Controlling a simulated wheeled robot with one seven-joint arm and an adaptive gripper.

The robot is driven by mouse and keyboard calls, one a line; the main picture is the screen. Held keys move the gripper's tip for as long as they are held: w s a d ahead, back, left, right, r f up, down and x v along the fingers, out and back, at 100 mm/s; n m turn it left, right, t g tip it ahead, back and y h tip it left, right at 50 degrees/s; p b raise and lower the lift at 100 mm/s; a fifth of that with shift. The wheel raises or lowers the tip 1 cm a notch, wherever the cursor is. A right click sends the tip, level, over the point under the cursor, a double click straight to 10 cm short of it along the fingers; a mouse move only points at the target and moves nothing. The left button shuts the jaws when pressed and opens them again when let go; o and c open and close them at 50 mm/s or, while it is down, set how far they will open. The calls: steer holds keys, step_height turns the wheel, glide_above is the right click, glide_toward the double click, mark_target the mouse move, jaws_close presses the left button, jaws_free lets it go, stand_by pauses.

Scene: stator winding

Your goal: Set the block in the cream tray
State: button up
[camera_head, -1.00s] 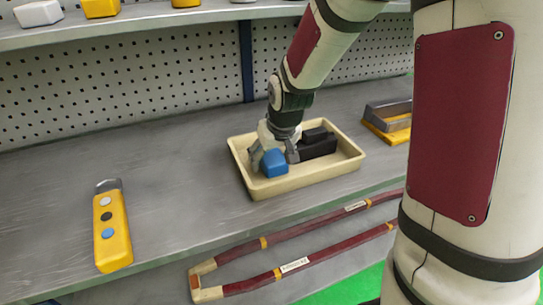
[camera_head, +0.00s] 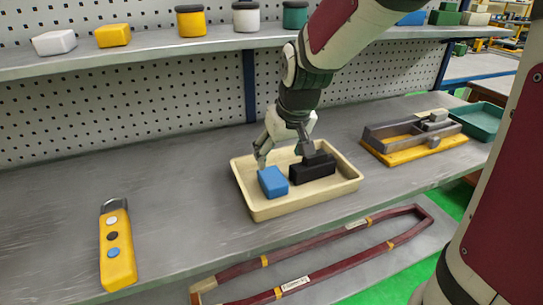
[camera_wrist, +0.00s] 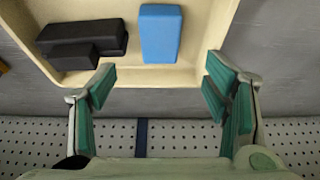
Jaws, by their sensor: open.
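The cream tray (camera_head: 300,203) stands on the grey bench in the head view, and part of it shows in the wrist view (camera_wrist: 205,48). A blue block (camera_head: 273,182) lies inside the tray on its left side; it also shows in the wrist view (camera_wrist: 160,33). A black stepped block (camera_head: 312,169) lies in the tray to its right, and it shows in the wrist view (camera_wrist: 82,42). The task does not say which block is meant. My gripper (camera_head: 283,158) is open and empty above the back of the tray, apart from both blocks. Its fingers show wide apart in the wrist view (camera_wrist: 158,92).
A yellow remote (camera_head: 117,250) lies at the left. A yellow-based metal fixture (camera_head: 415,150) and a teal tray (camera_head: 482,122) stand at the right. A shelf (camera_head: 170,48) with several blocks and jars hangs behind. A dark red coil (camera_head: 320,268) lies lower in front.

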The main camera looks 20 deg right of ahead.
steer(key=s+a+r+g, duration=0.1)
steer(key=s+r, duration=0.1)
steer(key=s, duration=1.2)
steer(key=s+a+r+g, duration=0.1)
steer(key=s+a+r, duration=0.1)
steer(key=s, duration=1.1)
steer(key=shift+s+r, duration=0.35)
steer(key=shift+r, duration=0.25)
step_height(320, 180, up, 9)
steer(key=t+p, duration=0.1)
steer(key=p, duration=0.6)
steer(key=shift+d+t, duration=0.15)
steer(key=shift+t, duration=0.15)
steer(key=shift+w, duration=0.1)
